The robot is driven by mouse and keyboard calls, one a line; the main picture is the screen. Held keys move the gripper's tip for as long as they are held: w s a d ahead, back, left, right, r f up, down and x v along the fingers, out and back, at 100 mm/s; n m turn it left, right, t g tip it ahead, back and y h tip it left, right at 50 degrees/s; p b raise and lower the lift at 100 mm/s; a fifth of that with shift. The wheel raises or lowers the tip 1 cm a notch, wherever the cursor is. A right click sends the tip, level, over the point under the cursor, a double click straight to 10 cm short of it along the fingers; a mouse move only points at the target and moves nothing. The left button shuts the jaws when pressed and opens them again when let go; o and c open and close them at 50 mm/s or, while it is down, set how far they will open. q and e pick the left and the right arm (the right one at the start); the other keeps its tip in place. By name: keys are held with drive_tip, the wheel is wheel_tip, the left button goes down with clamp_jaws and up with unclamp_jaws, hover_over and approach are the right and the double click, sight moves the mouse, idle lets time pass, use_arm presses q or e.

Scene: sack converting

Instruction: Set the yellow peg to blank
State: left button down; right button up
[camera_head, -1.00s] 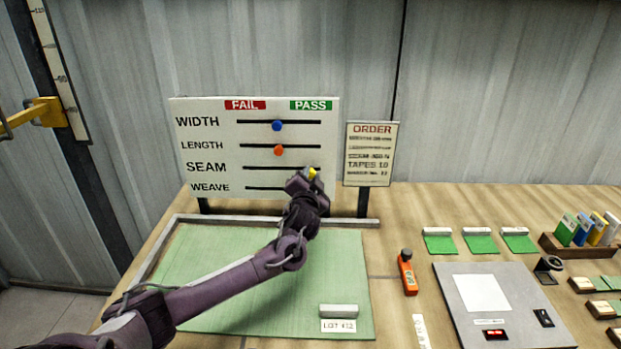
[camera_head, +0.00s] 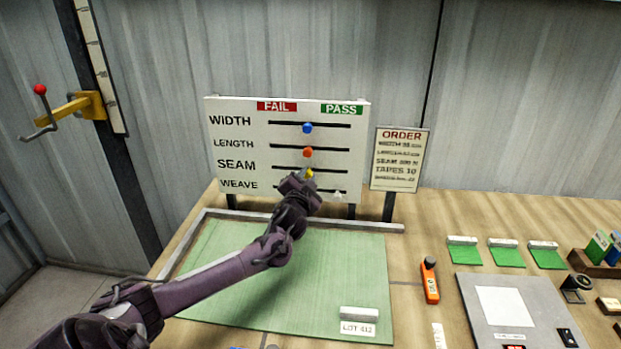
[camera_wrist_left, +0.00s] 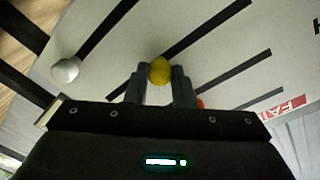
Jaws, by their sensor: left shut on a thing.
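The yellow peg (camera_head: 309,173) sits on the SEAM slot of the white board (camera_head: 220,145), near the middle of the slot, between the FAIL and PASS ends. My left gripper (camera_head: 304,178) is at the peg, its fingers shut on it. In the left wrist view the yellow peg (camera_wrist_left: 160,70) shows between the two fingertips (camera_wrist_left: 159,79). My gripper hides part of the SEAM and WEAVE slots in the head view. My right gripper is not in view.
The blue peg (camera_head: 308,128) and orange peg (camera_head: 308,153) sit mid-slot on WIDTH and LENGTH. A white peg (camera_head: 337,196) is toward the PASS end of WEAVE, just below right of my gripper. An order card (camera_head: 400,160) stands right of the board. A green mat (camera_head: 340,270) lies in front.

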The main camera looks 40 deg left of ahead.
use_arm(q)
drive_tip(key=c, duration=1.3)
unclamp_jaws()
drive_tip(key=shift+o, duration=0.5)
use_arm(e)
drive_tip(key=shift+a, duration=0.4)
use_arm(q)
drive_tip(key=shift+s, duration=0.1)
drive_tip(key=shift+s+d+f, duration=0.1)
drive_tip(key=shift+s+d, duration=0.1)
drive_tip(key=shift+s, duration=0.1)
drive_tip(key=b+v, duration=0.1)
drive_tip(key=v, duration=0.6)
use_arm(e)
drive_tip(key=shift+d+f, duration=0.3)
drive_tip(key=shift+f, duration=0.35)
